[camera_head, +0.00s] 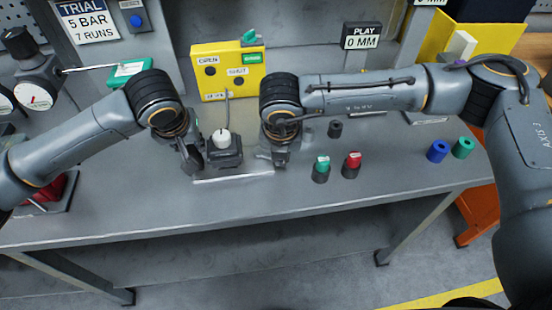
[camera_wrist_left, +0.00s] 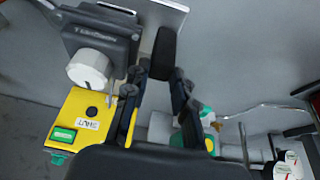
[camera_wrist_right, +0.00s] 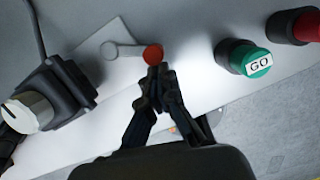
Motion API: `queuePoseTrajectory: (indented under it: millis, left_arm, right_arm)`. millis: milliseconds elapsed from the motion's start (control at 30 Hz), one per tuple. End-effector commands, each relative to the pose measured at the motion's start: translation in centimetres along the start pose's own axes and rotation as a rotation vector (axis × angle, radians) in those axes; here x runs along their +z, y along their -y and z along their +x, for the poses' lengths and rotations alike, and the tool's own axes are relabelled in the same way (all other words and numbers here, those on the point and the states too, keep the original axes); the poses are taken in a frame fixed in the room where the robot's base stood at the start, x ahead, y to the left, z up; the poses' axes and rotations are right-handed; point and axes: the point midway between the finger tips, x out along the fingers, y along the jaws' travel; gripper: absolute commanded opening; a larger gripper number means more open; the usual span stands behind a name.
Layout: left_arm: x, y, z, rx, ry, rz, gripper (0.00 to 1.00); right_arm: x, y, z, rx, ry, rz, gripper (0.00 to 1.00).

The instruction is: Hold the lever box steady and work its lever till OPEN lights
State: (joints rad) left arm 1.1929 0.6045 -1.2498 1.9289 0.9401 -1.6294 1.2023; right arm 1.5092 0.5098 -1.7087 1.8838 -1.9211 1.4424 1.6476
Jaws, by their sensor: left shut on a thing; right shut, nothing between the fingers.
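The lever box (camera_head: 224,152) is a dark box with a white knob (camera_head: 221,137), on a pale plate (camera_head: 235,176) near the bench's front. It also shows in the left wrist view (camera_wrist_left: 103,40). My left gripper (camera_head: 190,163) is shut on a black upright grip (camera_wrist_left: 165,52) beside the box. The lever (camera_wrist_right: 128,50) is a grey arm with a red ball end, in the right wrist view. My right gripper (camera_wrist_right: 157,75) is shut and empty, its tips at the red ball; contact is unclear.
A green GO button (camera_head: 321,168) and red button (camera_head: 351,164) stand right of my right gripper. Blue (camera_head: 438,151) and green (camera_head: 462,148) cylinders stand further right. A gauge (camera_head: 38,95) stands at left. The front-right bench is clear.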

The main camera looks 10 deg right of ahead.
Motion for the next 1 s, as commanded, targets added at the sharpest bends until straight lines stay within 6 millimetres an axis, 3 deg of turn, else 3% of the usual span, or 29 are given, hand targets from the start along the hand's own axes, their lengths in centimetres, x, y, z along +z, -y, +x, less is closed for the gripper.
queuePoseTrajectory:
  millis: [400,1000]
  left_arm:
    - [0.1,0.0,0.0,-0.002,0.002,0.003,0.0]
    - [0.1,0.0,0.0,-0.002,0.003,0.003,0.0]
  right_arm:
    - [1.5,0.9,0.3,0.001,0.003,-0.007,0.0]
    - [1.7,1.1,0.4,0.0,0.002,-0.007,0.0]
